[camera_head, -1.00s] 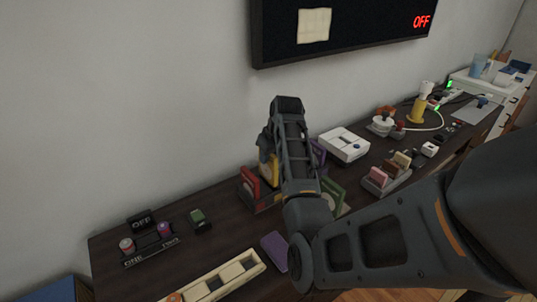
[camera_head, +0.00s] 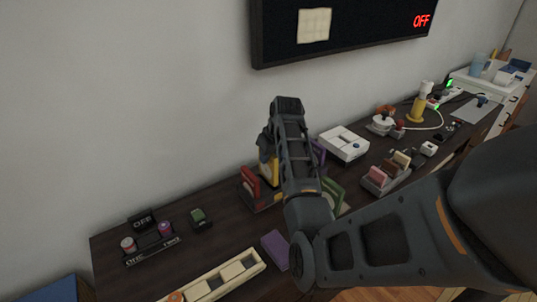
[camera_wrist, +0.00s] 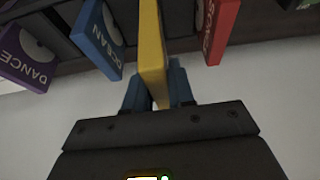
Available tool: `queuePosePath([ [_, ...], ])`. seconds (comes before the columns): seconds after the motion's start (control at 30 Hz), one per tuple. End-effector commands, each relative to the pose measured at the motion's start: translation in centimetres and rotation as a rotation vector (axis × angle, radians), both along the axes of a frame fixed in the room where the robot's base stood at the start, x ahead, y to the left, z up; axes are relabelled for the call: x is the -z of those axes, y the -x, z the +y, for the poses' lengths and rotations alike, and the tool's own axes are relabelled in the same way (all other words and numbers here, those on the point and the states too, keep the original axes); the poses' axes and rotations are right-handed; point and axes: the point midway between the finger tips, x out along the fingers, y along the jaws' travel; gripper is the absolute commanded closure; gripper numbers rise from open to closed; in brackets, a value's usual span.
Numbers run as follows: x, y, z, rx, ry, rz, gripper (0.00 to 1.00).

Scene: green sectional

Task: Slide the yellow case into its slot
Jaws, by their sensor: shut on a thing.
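The yellow case (camera_wrist: 151,50) stands on edge between the two fingers of my gripper (camera_wrist: 158,88) in the wrist view, and the gripper is shut on it. Its far end reaches in among the dark rack (camera_wrist: 180,46), between a blue case (camera_wrist: 98,38) marked OCEAN and a red case (camera_wrist: 220,30). How deep it sits in the slot cannot be told. In the head view a strip of the yellow case (camera_head: 269,172) shows left of my arm, beside the red case (camera_head: 250,181). My gripper (camera_head: 266,146) is partly hidden there.
A purple case (camera_wrist: 27,58) marked DANCE stands beyond the blue one. A green case (camera_head: 333,192) is right of my arm. A purple block (camera_head: 275,249) and a cream tray (camera_head: 225,280) lie at the front. A white console (camera_head: 344,144) stands behind, near the wall.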

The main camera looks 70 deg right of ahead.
Motion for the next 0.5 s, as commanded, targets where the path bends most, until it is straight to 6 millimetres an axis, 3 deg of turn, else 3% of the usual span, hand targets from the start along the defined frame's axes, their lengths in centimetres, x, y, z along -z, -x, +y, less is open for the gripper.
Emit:
queuePosePath([
  [0.5,0.61,0.01,-0.02,0.000,0.000,0.000,1.00],
])
